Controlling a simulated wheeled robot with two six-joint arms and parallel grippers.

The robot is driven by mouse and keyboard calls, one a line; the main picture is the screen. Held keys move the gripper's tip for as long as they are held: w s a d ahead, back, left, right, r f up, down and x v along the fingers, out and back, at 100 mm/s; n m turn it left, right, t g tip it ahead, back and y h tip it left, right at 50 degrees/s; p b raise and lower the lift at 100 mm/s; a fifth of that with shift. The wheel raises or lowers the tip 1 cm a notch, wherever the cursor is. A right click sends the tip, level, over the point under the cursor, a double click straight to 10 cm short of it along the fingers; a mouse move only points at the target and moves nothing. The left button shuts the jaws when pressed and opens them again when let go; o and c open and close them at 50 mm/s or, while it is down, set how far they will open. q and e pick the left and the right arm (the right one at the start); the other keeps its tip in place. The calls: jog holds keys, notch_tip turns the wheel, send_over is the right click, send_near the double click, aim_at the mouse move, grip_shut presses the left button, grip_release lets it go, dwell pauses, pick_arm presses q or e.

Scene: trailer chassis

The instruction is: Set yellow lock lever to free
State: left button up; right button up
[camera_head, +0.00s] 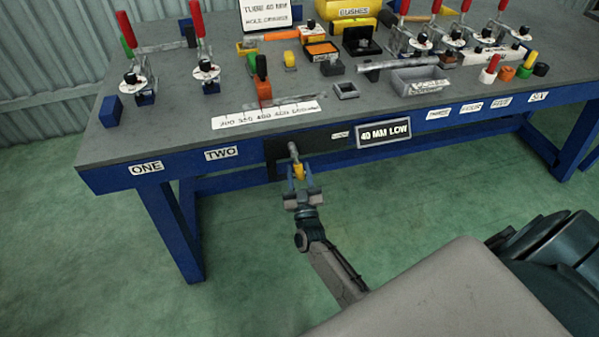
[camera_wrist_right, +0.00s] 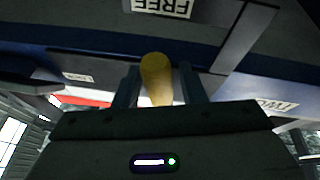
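The yellow lock lever (camera_head: 299,171) hangs at the front edge of the workbench, below a grey rod that slants down to it. In the right wrist view the yellow lever (camera_wrist_right: 156,80) is a rounded yellow grip. My right gripper (camera_head: 299,180) is at the lever, with one finger on each side of it. In the wrist view my right gripper (camera_wrist_right: 158,88) is open, with narrow gaps between the fingers and the lever. A FREE label (camera_wrist_right: 162,7) shows upside down above the lever in that view. My left gripper is not in view.
The blue workbench (camera_head: 130,175) carries red-handled clamps (camera_head: 199,30), a scale strip (camera_head: 266,114) and small parts. A 40 MM LOW sign (camera_head: 384,133) is on its front, right of the lever. The green floor in front is clear on the left.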

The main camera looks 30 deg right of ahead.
jog(key=shift+o, duration=0.5)
jog(key=shift+s+a+f, duration=0.1)
jog(key=shift+s+f, duration=0.05)
jog(key=shift+s, duration=0.15)
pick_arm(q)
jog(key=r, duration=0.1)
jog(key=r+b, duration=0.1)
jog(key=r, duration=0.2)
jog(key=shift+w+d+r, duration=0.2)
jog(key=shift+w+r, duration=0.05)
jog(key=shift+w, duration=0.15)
pick_arm(e)
jog(key=v, duration=1)
